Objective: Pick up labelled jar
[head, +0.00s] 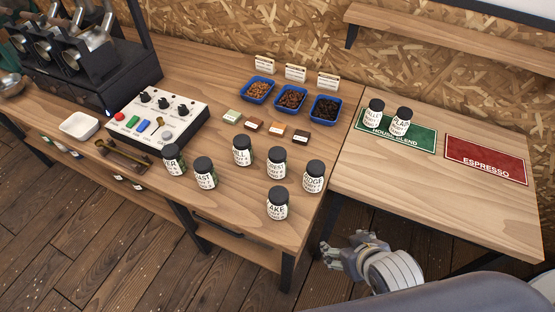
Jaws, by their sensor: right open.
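Several labelled jars with black lids and white labels stand upright on the wooden counter. The nearest jar (278,204) is at the front edge, with another jar (313,176) to its right and a jar (276,163) behind it. Farther left are a jar (242,151), a jar (206,174) and a jar (173,160). Two more jars, one (375,111) and another (401,122), stand on the green House Blend mat (421,141). My right gripper (335,253) is open and empty, in front of the counter and apart from all jars. My left gripper is out of view.
A red Espresso mat (486,160) lies empty on the right table (440,196). Blue trays of beans (291,102), a control box (158,118), a white dish (79,125) and a dark machine (85,60) occupy the counter. The right table's front is clear.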

